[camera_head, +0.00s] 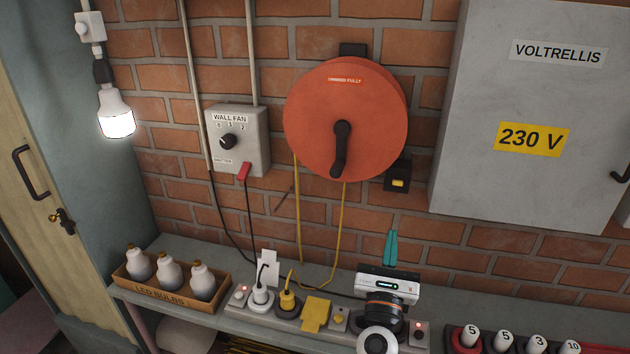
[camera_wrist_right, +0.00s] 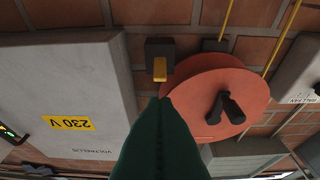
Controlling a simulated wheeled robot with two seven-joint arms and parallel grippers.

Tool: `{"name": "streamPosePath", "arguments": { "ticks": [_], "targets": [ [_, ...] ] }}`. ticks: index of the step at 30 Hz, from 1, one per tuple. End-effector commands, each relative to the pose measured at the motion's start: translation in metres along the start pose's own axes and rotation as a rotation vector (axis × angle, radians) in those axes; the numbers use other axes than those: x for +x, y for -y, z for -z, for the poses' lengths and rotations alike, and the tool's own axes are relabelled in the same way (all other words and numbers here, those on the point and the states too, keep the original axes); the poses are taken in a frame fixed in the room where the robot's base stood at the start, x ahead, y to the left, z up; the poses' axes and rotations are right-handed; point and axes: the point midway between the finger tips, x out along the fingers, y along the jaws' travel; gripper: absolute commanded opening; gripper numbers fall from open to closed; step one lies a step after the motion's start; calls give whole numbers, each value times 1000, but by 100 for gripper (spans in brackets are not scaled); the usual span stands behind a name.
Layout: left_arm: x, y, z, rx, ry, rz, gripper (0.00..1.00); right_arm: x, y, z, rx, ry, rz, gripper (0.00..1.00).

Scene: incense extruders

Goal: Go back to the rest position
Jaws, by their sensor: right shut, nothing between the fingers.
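My right gripper (camera_head: 391,236) rises from the bottom of the head view, in front of the bench and brick wall. Its teal fingers point up and are shut together with nothing between them. In the right wrist view the shut fingers (camera_wrist_right: 168,104) look dark green and fill the lower middle, with that picture turned upside down. They appear in front of the wall, below the small black box with a yellow switch (camera_head: 398,183) in the head view. My left gripper is not in view.
An orange reel (camera_head: 372,105) hangs on the wall with a yellow cord. A grey 230 V cabinet (camera_head: 480,90) is at right. A lit bulb (camera_head: 116,115) hangs at left.

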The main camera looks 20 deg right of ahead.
Motion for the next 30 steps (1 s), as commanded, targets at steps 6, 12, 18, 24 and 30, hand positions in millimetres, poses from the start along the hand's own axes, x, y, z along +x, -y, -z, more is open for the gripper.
{"name": "streamPosePath", "arguments": {
  "ticks": [6,12,18,24,30],
  "targets": [
    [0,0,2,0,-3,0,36,-11,20,6,-193,-25,148,0],
    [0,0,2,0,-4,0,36,-77,77,-3,-883,-164,650,0],
    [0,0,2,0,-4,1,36,-182,85,-50,-1604,-424,1232,0],
    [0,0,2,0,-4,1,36,-257,40,-81,-2010,-685,1704,0],
    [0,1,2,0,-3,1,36,-301,-8,-90,-2173,-889,2062,0]
  ]
}}
